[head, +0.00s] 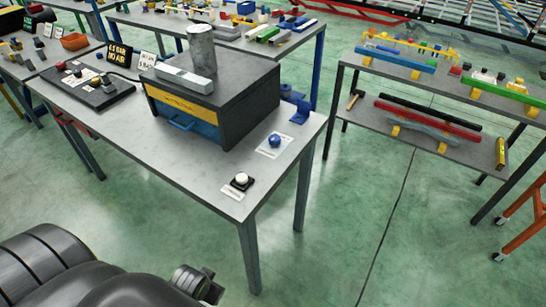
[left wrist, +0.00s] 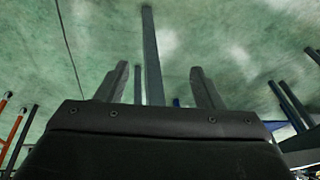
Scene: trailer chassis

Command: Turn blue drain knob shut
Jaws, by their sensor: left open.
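A round blue knob (head: 275,141), which looks like the drain knob, sits on a white labelled plate near the right edge of the grey table (head: 215,178). Its label is too small to read, and I cannot tell its turn position. My left arm comes in at the bottom left of the head view, below and apart from the table. In the left wrist view my left gripper (left wrist: 160,88) is open, with its two fingers apart and nothing between them. The knob does not show clearly in that view. My right gripper is in neither view.
A white button (head: 241,180) on a black base sits near the table's front corner. A dark box with a yellow band (head: 182,104) stands behind, carrying a metal cylinder (head: 201,50). A blue bracket (head: 300,109) is at the right edge. Green floor lies open in front.

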